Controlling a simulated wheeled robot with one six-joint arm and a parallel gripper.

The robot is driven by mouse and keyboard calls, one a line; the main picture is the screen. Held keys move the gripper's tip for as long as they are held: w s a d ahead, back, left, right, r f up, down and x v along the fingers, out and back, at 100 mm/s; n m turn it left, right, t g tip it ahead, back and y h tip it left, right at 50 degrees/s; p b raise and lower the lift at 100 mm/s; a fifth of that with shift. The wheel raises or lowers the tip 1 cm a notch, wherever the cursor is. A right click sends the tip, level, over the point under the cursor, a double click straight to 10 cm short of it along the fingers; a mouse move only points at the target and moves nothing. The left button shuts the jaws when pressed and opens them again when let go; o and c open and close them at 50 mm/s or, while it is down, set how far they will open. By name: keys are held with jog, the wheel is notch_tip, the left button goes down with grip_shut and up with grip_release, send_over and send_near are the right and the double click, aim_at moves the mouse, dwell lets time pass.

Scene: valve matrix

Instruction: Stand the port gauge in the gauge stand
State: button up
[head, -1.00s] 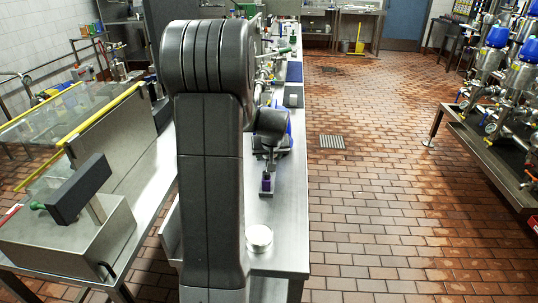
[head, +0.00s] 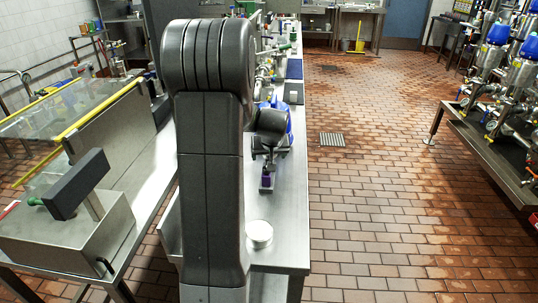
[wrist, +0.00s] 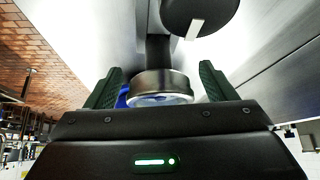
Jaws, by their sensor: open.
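In the wrist view, my gripper (wrist: 160,74) is open, with one dark green finger on each side of a short steel cylinder with a pale glassy face (wrist: 160,88). This looks like the port gauge; a dark stem runs away behind it. Gaps show between it and both fingers. A black round disc with a white mark (wrist: 200,14) lies beyond the stem; I cannot tell whether it belongs to the gauge stand. In the head view, a small purple piece (head: 267,182) shows on the bench below my wrist. My arm hides much of this area.
A white round piece (head: 259,234) sits near the front end of the narrow steel bench (head: 284,225). Blue items (head: 287,115) and fittings stand farther along it. At left is a steel box with a dark tilted panel (head: 76,184).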

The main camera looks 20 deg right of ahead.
jog(key=v, duration=1.3)
jog(key=shift+s+r, duration=0.2)
jog(key=shift+r, duration=0.15)
jog(key=shift+w+a+f, duration=0.1)
jog(key=shift+f, duration=0.05)
jog(key=x, duration=1.3)
jog(key=shift+f, duration=0.15)
jog(key=shift+w, duration=0.15)
jog(key=shift+r, duration=0.3)
jog(key=shift+f, duration=0.2)
